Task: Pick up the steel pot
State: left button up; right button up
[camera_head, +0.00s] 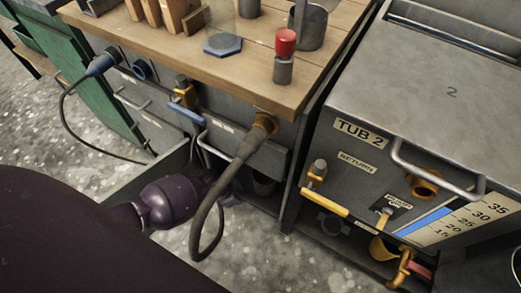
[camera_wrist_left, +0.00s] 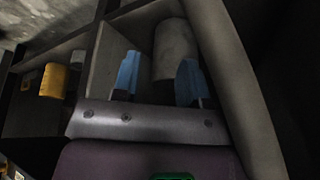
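A grey cylindrical pot (camera_wrist_left: 174,50) stands in an open compartment in the left wrist view, beyond and between my left fingertips, nearer the right one. It looks like the steel pot; a dark pot (camera_head: 263,185) shows in the low opening under the bench in the head view. My left gripper (camera_wrist_left: 158,82) has its two blue fingers spread apart, with no visible contact on the pot. In the head view my left arm reaches in low from the left, and its gripper (camera_head: 226,190) is partly hidden behind a hose. My right gripper is not in view.
A thick hose (camera_head: 232,175) hangs in a loop right beside my left gripper. A wooden bench top (camera_head: 235,75) overhangs the opening and carries a metal cup (camera_head: 311,28) and a red-capped piece (camera_head: 285,45). Tub 2 (camera_head: 400,110) stands right. A yellow cylinder (camera_wrist_left: 54,80) is left in the wrist view.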

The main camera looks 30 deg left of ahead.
pick_arm(q)
jog(key=b, duration=0.3)
send_near(273, 187)
jog(key=f, duration=0.2)
jog(key=b+x, duration=0.1)
jog(key=x, duration=0.2)
jog(key=shift+w+f+b, duration=0.15)
jog(key=shift+w+b, duration=0.1)
jog(key=shift+b, duration=0.05)
jog(key=shift+w+d+f, duration=0.15)
jog(key=shift+w+f, duration=0.15)
jog(key=shift+w+b, duration=0.15)
jog(key=shift+b, duration=0.15)
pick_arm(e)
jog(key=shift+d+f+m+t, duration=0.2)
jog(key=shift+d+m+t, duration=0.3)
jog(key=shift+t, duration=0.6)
pick_arm(q)
jog(key=shift+c, duration=0.3)
grip_shut()
